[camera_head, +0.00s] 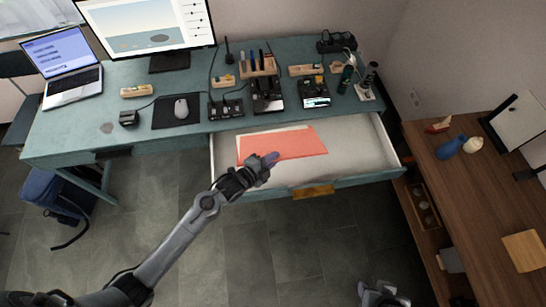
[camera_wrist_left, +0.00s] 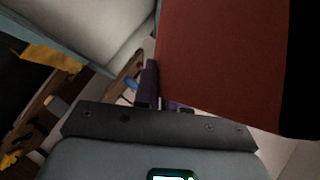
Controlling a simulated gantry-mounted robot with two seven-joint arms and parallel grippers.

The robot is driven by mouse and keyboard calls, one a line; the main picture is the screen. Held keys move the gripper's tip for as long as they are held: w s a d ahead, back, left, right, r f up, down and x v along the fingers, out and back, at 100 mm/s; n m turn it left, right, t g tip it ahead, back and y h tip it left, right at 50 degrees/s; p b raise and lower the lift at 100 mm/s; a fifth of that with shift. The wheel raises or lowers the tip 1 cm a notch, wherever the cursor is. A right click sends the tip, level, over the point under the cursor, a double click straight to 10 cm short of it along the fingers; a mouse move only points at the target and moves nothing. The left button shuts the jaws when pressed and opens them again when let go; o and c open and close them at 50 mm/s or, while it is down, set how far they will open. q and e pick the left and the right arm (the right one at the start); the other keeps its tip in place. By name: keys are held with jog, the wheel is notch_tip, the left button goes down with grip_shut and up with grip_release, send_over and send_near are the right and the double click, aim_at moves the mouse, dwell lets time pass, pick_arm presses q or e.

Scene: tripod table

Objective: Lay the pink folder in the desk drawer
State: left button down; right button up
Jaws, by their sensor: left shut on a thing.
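The pink folder (camera_head: 290,143) is over the left half of the open desk drawer (camera_head: 357,150). My left gripper (camera_head: 270,160) is shut on the folder's near edge. In the left wrist view the folder (camera_wrist_left: 225,60) looks dark red and reaches up from the purple fingers (camera_wrist_left: 152,88). A pale edge shows along the folder's far and left sides. I cannot tell whether the folder touches the drawer floor. My right gripper (camera_head: 382,294) shows only in part at the bottom of the head view, away from the drawer; its fingers are unclear.
The teal desk (camera_head: 75,125) above the drawer holds a laptop (camera_head: 65,72), a monitor, a mouse (camera_head: 181,108) and several small devices. A wooden side table (camera_head: 480,210) stands right of the drawer. The right half of the drawer is bare.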

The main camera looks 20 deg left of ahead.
pick_arm(q)
jog(key=shift+a, duration=0.15)
pick_arm(e)
jog(key=shift+a, duration=0.3)
pick_arm(q)
jog(key=shift+r, duration=0.1)
pick_arm(e)
jog(key=shift+r, duration=0.1)
pick_arm(q)
jog(key=shift+p, duration=0.3)
jog(key=w+a+f+b, duration=0.2)
jog(key=w+f+b, duration=0.2)
jog(key=f+b, duration=0.7)
jog(key=shift+w+a+f, duration=0.15)
jog(key=shift+a+f, duration=0.05)
jog(key=shift+f, duration=0.6)
pick_arm(e)
notch_tip(320, 180, down, 11)
jog(key=shift+d+r, duration=0.1)
jog(key=shift+d, duration=0.1)
pick_arm(q)
jog(key=c, duration=1.1)
grip_release()
